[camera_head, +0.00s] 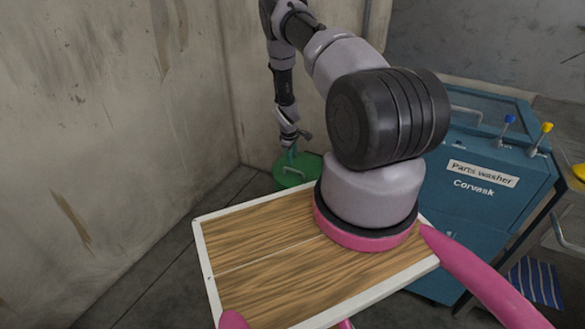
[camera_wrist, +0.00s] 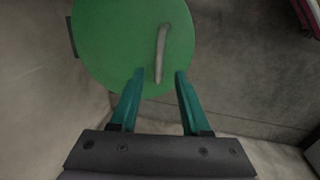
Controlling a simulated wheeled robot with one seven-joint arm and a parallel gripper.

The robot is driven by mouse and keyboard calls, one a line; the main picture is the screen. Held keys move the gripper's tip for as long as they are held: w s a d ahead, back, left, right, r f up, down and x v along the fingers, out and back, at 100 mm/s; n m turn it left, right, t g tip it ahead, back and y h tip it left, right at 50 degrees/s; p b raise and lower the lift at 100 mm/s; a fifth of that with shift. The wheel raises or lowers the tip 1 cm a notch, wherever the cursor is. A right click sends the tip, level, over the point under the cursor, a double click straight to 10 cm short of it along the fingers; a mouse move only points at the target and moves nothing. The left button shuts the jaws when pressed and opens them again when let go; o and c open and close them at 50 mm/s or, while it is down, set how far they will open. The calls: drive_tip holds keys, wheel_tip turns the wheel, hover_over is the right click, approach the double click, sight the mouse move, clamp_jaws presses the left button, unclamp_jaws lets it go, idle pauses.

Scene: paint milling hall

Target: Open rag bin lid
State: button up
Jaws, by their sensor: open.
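The rag bin is green and round and stands on the floor in the corner; its lid (camera_head: 291,171) shows in the head view, partly hidden by my arm. In the wrist view the green lid (camera_wrist: 110,45) fills the upper middle, with a pale bar handle (camera_wrist: 161,53) on it. My gripper (camera_wrist: 160,74) is open, with its two teal fingers one on each side of the handle's near end. I cannot tell whether they touch the lid. In the head view my gripper (camera_head: 292,148) is small, just above the lid. The lid looks closed.
A blue parts washer (camera_head: 478,195) with blue and yellow levers stands to the right of the bin. Concrete walls (camera_head: 110,110) close in the corner on the left and behind. A striped blue cloth (camera_head: 537,282) is at the lower right.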

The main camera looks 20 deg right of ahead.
sight(294, 171)
drive_tip(key=f, duration=0.4)
drive_tip(key=w+d+f, duration=0.1)
drive_tip(key=f, duration=0.2)
drive_tip(key=shift+d, duration=0.1)
clamp_jaws()
idle(1.2)
